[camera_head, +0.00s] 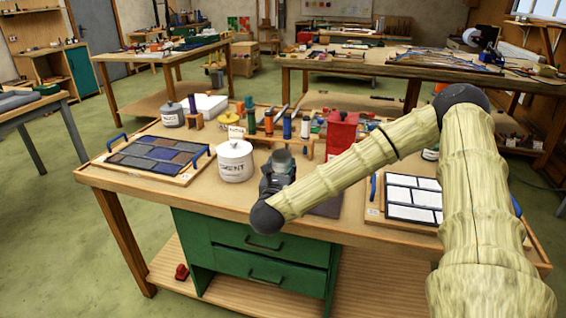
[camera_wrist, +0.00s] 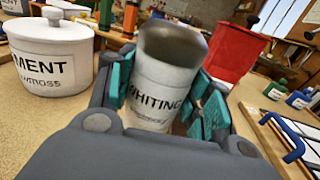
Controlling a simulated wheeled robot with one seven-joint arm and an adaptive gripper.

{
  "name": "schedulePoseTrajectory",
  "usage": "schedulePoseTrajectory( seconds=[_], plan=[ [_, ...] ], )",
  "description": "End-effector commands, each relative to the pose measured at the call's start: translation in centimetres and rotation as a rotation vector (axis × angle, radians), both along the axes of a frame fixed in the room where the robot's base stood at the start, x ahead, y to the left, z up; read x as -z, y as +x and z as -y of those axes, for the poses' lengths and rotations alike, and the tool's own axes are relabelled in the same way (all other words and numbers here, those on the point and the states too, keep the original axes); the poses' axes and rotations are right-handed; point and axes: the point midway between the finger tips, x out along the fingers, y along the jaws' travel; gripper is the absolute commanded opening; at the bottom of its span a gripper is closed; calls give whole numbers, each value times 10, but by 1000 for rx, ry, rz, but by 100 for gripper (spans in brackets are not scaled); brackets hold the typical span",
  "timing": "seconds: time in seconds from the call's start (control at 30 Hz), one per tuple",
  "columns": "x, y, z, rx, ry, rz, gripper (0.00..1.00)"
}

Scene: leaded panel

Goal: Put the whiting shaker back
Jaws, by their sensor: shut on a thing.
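The whiting shaker (camera_wrist: 155,95) is a pale metal cylinder with a dark grey top, labelled "WHITING" in the wrist view. My gripper (camera_wrist: 168,100) is shut on it, with green-padded fingers on both its sides. In the head view the shaker (camera_head: 282,160) shows its grey top above my gripper (camera_head: 277,178), over the front middle of the workbench. It looks slightly tilted in the wrist view. I cannot tell whether its base touches the bench, since my gripper hides it.
A white cement pot (camera_head: 235,161) stands close left of my gripper. A red container (camera_head: 341,134) is behind to the right. A rack with bottles (camera_head: 268,123) stands at the back. Leaded panels lie at left (camera_head: 157,155) and right (camera_head: 412,197).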

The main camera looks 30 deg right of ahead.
Motion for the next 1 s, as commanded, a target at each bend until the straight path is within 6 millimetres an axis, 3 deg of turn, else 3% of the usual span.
schedulePoseTrajectory(
  seconds=[0.2, 0.5, 0.9, 1.0],
  plan=[
    [0, 39, 23, -8, -3, 1, 18],
    [7, 81, 63, -7, -3, 1, 18],
    [10, 102, 83, -6, -2, 1, 18],
    [21, 102, 82, -7, -3, -3, 18]
  ],
)
